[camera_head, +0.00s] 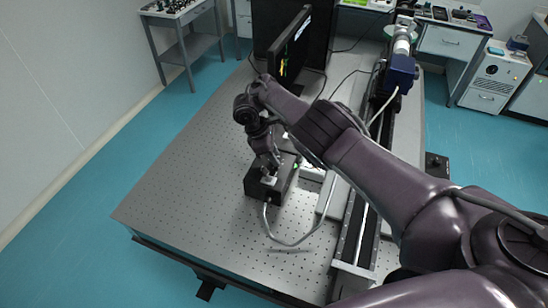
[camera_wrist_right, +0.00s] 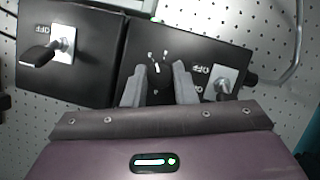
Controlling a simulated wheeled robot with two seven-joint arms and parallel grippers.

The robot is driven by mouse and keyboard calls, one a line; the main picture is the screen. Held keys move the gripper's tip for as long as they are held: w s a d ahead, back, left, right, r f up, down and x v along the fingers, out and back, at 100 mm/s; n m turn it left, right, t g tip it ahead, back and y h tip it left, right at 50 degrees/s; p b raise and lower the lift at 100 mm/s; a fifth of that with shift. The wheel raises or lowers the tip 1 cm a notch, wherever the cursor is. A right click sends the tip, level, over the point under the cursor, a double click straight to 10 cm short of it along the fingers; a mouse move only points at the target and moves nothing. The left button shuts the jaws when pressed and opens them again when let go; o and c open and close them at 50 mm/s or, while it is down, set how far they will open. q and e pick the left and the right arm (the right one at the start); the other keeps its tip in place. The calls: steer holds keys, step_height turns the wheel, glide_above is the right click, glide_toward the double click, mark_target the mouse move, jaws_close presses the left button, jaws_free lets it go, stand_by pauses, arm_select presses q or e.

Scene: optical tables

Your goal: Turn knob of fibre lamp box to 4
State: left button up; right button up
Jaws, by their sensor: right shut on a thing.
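The fibre lamp box is a black box (camera_head: 254,189) on the perforated table, with a grey cable leaving it. In the right wrist view its dark face (camera_wrist_right: 215,48) shows small white marks around the knob (camera_wrist_right: 157,69), which has a white line. The marks are too small to read. My right gripper (camera_wrist_right: 158,84) is shut on the knob, a finger on each side; its fingers are small in the head view (camera_head: 266,169). A toggle switch (camera_wrist_right: 223,80) beside the word OFF sits right of the fingers. My left gripper is not in view.
A second black face with a lever switch (camera_wrist_right: 62,42) is left of the knob's face. A monitor (camera_head: 290,45) stands behind, and a long rail with a blue device (camera_head: 399,72) runs along the right. The optical table's left side (camera_head: 185,185) is clear.

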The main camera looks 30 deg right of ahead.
steer(key=m, duration=0.2)
steer(key=shift+w+m+g+y+b, duration=0.1)
steer(key=shift+m+g+y+b, duration=0.2)
steer(key=shift+m+g+y, duration=0.1)
steer(key=shift+w+d+m+g+y, duration=0.1)
steer(key=shift+m+g+y, duration=0.3)
steer(key=shift+m, duration=1.1)
steer(key=o, duration=1)
steer(key=shift+r, duration=0.1)
